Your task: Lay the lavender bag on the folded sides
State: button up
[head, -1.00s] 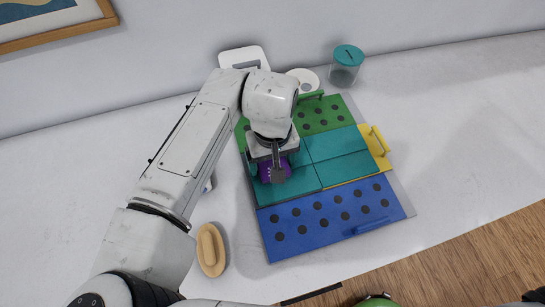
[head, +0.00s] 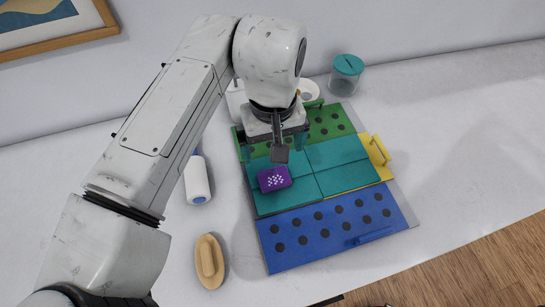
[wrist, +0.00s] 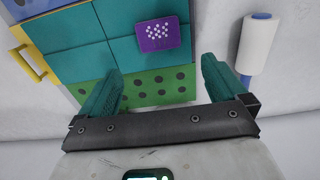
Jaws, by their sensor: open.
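The lavender bag (head: 275,179), a small purple block with white dots, lies flat on the left part of the teal folded sides (head: 342,168). In the wrist view the bag (wrist: 158,34) sits on the teal panels (wrist: 67,33), apart from the fingers. My gripper (wrist: 160,85) is open and empty, with its two teal fingers spread over the green dotted panel (wrist: 155,86). In the head view my gripper (head: 275,150) is above and behind the bag, and its wrist part hides some of the green panel.
A blue dotted panel (head: 330,225) lies in front and a yellow handle (head: 377,150) at the right. A lint roller (head: 197,180) and a tan wooden brush (head: 209,262) lie left of the board. A teal-lidded jar (head: 346,75) stands behind. The right of the top is clear.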

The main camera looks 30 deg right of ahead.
jog(key=shift+r, duration=1.35)
